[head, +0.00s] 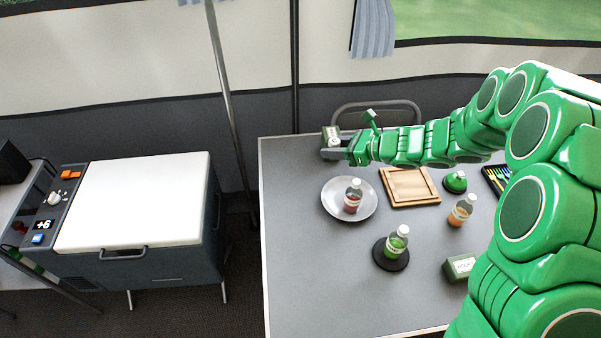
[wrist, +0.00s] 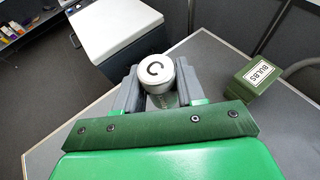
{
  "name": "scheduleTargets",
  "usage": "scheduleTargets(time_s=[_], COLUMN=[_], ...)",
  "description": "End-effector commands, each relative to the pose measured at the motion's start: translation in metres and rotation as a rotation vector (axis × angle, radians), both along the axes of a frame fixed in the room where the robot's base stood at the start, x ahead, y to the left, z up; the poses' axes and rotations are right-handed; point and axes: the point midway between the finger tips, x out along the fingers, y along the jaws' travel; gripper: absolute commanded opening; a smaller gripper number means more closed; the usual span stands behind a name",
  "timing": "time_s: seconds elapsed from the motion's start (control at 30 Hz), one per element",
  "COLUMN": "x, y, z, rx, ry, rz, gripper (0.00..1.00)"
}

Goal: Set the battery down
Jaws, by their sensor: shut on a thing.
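The battery is a pale cylinder with a dark letter C on its round white end (wrist: 155,69). In the wrist view it sits between the two grey fingers of my gripper (wrist: 156,92), which is shut on it. In the head view my gripper (head: 342,152) is over the far left part of the grey table (head: 295,250), beyond the plate. The battery is small there and partly hidden by the fingers. I cannot tell whether its lower end touches the table.
A green box marked BULBS (wrist: 262,76) stands close to my gripper. Nearer are a white plate (head: 331,204) with a red bottle, a wooden tray (head: 398,202), a green bottle on a dark disc (head: 384,260) and an orange bottle (head: 461,211). The table's left front is clear.

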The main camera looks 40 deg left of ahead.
Motion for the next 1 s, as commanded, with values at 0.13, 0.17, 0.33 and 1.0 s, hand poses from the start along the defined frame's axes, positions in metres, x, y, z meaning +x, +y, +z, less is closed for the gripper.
scheduleTargets(time_s=[0.13,0.17,0.33,1.0], x=[-0.035,-0.041,-0.067,-0.054], y=[0.019,0.022,0.033,0.044], z=[-0.006,-0.007,-0.015,-0.069], rx=[-0.002,-0.002,-0.001,-0.002], ry=[-0.001,-0.001,0.002,-0.002], rz=[0.093,0.108,0.177,0.172], gripper=[0.04,0.04,0.04,0.04])
